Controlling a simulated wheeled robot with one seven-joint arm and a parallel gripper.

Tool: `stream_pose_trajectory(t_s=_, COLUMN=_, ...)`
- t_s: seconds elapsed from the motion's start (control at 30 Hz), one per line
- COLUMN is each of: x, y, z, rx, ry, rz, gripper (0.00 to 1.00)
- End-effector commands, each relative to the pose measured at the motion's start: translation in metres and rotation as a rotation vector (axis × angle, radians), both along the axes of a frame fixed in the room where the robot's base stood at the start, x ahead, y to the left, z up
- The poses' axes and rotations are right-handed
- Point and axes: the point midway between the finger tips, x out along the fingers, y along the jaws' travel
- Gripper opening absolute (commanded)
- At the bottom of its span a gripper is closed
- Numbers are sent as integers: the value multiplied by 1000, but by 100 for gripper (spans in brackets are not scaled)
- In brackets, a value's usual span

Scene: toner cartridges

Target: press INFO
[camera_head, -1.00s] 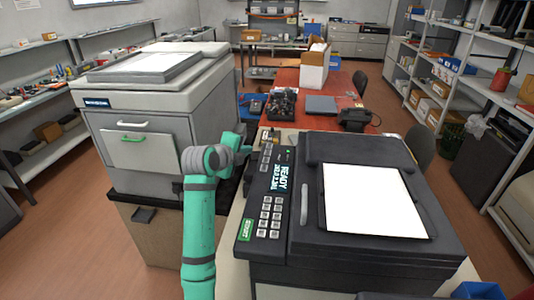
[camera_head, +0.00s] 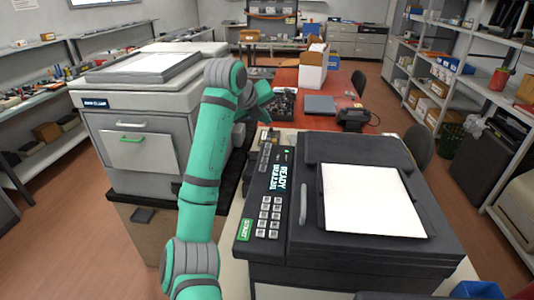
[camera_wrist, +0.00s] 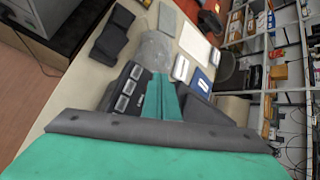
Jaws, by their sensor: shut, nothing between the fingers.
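The dark copier (camera_head: 320,155) has a control panel along its left side. The panel carries a lit display reading READY (camera_head: 282,178), a grey keypad (camera_head: 268,217), a green button (camera_head: 244,230) and small keys at its far end (camera_head: 265,156). In the wrist view three grey keys (camera_wrist: 129,87) show, with lettering too small to read, so I cannot tell which is INFO. My gripper (camera_head: 268,121) is shut and empty, above the far end of the panel. In the wrist view its closed green fingers (camera_wrist: 160,78) are just right of the keys; contact cannot be told.
A grey copier (camera_head: 140,125) stands to the left. A red table (camera_head: 300,78) behind holds a black parts tray (camera_head: 286,103), a white box (camera_head: 315,65) and a dark device (camera_head: 354,118). White paper (camera_head: 373,200) lies on the dark copier's lid.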

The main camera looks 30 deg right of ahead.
Motion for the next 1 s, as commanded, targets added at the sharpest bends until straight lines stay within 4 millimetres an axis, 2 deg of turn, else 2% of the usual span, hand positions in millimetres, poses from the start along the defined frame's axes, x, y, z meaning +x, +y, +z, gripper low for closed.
stream_pose_trajectory(t_s=0.17, x=0, y=0, z=-6, rx=-1, ry=1, rz=0, gripper=0)
stream_pose_trajectory(t_s=0.7, x=0, y=0, z=-69, rx=-1, ry=2, rz=0, gripper=0)
stream_pose_trajectory(t_s=1.0, x=-4, y=-8, z=-87, rx=-2, ry=0, rz=-9, gripper=0)
